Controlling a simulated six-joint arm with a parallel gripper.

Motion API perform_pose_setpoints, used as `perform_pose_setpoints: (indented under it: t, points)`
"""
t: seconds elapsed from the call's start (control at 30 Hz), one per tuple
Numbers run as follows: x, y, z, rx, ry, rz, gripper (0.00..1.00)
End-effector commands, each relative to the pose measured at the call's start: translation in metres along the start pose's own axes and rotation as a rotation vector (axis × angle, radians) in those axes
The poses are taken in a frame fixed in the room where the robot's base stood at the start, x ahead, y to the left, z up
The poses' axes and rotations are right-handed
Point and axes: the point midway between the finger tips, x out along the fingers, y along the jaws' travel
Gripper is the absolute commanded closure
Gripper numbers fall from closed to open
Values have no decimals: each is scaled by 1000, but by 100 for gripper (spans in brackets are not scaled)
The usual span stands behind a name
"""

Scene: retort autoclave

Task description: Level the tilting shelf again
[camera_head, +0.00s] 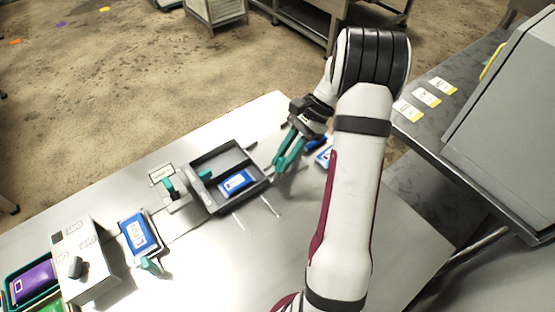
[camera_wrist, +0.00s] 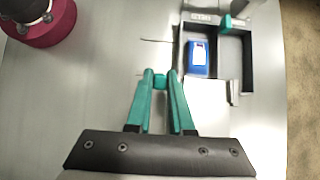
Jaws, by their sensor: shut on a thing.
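The shelf looks like a dark grey open tray (camera_head: 199,195) with a divider, and it also shows at the upper right in the wrist view (camera_wrist: 249,62). A blue pouch with a white label (camera_head: 237,182) lies in its near compartment, also seen in the wrist view (camera_wrist: 198,56). I cannot tell how far the tray tilts. My gripper (camera_head: 280,165) is just right of the tray. In the wrist view its teal fingers (camera_wrist: 160,82) are closed on a small teal grip (camera_wrist: 159,83) beside the tray. What the grip joins to is hidden.
A teal lever (camera_head: 169,186) stands left of the tray. Another blue pouch (camera_head: 139,232), a grey control box with a black knob (camera_head: 84,262) and a purple pouch (camera_head: 34,282) lie further left. A blue item (camera_head: 324,156) is partly behind my arm. The near tabletop is clear.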

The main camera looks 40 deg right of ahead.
Motion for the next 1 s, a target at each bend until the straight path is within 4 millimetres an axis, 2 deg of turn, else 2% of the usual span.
perform_pose_setpoints:
  t: [0.37, 0.83, 0.87, 1.0]
  points:
    - [-3, 0, -11, 0, -114, -1, 100]
    - [-3, 0, -12, -2, -121, -1, 100]
    - [-3, 0, -12, -2, -122, -1, 75]
    - [-3, 0, -12, -1, -123, 0, 50]
